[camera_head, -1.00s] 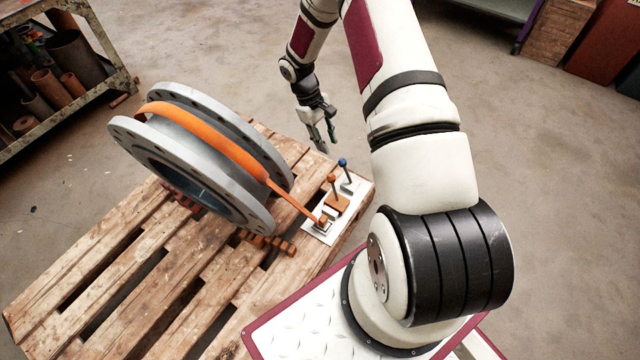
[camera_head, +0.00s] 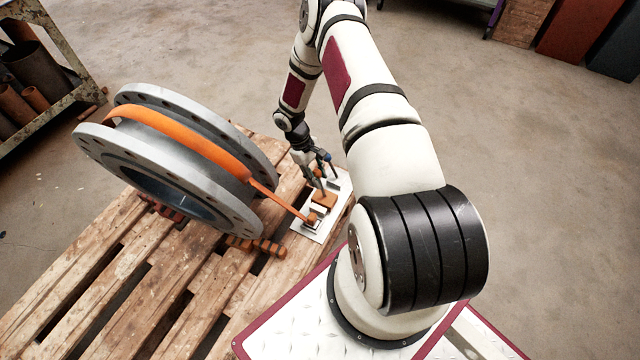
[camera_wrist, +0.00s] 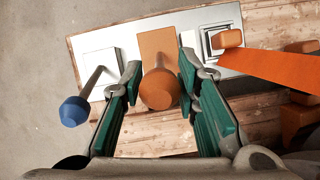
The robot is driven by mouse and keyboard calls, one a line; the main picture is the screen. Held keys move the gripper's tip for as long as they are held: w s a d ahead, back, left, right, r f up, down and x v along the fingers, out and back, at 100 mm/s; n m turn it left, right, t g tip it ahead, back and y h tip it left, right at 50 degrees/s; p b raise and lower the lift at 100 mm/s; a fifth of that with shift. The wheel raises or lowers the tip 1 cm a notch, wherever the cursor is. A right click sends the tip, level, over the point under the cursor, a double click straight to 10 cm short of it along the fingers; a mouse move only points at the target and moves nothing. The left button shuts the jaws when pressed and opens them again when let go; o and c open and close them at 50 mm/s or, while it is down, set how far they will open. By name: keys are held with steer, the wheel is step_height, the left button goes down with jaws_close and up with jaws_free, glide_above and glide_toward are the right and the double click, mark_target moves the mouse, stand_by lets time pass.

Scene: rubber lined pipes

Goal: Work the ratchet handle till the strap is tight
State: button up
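An orange strap (camera_head: 180,135) runs over the flanged grey pipe (camera_head: 100,155) and down to a buckle (camera_head: 313,219) on a white plate (camera_head: 300,232). The plate also bears an orange ratchet block with an orange-knobbed handle (camera_wrist: 158,90) and a blue-knobbed lever (camera_wrist: 75,110). My gripper (camera_head: 318,178) is low over the plate. In the wrist view my gripper (camera_wrist: 160,70) is open, its green-padded fingers on either side of the orange knob. A gap shows at the left finger; I cannot tell whether the right finger touches. The strap (camera_wrist: 275,70) looks straight at the buckle.
The pipe and plate rest on a slatted wooden pallet (camera_head: 75,270). Orange-brown chocks (camera_head: 258,246) sit by the pipe. The blue-knobbed lever stands close outside my left finger in the wrist view. A rack (camera_head: 55,110) of pipes stands at the left.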

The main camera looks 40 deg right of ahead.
steer(key=shift+b+x, duration=0.3)
steer(key=shift+x, duration=1.1)
steer(key=shift+c, duration=0.4)
jaws_close()
